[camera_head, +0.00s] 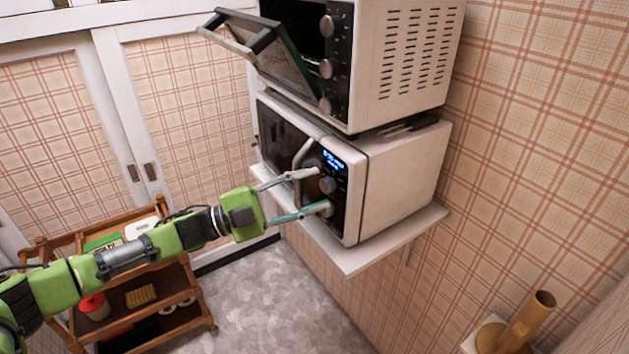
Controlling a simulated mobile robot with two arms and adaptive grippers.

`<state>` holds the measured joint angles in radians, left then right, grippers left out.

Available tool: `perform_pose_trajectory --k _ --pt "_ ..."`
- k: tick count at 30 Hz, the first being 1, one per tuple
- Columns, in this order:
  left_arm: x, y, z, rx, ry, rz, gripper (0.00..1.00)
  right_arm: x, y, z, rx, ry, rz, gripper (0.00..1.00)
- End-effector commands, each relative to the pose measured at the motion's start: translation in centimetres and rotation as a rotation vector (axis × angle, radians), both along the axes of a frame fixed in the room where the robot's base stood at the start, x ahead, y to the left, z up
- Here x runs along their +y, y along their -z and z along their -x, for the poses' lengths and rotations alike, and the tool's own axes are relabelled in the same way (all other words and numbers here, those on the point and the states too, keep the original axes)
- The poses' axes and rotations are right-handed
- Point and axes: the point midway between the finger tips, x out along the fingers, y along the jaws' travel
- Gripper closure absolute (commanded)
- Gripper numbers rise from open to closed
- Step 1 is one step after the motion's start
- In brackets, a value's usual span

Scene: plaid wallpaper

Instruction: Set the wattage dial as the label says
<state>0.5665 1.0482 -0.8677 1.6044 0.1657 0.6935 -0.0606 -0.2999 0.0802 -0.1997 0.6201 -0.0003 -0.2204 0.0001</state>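A white microwave (405,182) with a dark front stands on a wall shelf. Its front panel has a lit blue display (334,160), an upper dial (327,185) and a lower dial (327,209). My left gripper (323,190) is open at the panel, one fingertip near the upper dial and the other by the lower dial. I cannot tell whether either finger touches a dial. The display text is too small to read, and I cannot make out a label with the wattage. My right gripper is not in view.
A white toaster oven (415,50) with its door (265,48) hanging open sits above the microwave. The white shelf (350,262) juts from the plaid wall. A wooden cart (205,300) with several items stands at lower left. Grey floor (280,310) is clear.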

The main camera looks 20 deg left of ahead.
Motion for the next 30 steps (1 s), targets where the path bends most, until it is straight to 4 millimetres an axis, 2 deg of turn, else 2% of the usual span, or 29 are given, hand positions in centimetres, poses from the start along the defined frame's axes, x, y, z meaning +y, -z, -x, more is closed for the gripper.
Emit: perform_pose_trajectory --k 4,12,13,17,30 --pt "-0.74 -0.28 -0.44 -0.001 0.001 0.0 0.61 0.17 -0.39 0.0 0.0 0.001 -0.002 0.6" --pt "-0.82 -0.18 -0.49 -0.001 0.001 0.0 0.61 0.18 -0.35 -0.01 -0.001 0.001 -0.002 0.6" --pt "-0.82 -0.18 -0.49 -0.001 0.001 0.0 0.66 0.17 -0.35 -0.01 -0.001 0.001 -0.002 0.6" --pt "-0.8 -0.19 -0.48 -0.001 0.001 0.0 0.99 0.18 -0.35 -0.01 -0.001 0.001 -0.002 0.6" --pt "-0.85 0.02 -0.43 0.041 0.001 0.051 0.99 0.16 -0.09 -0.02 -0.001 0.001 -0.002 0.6"
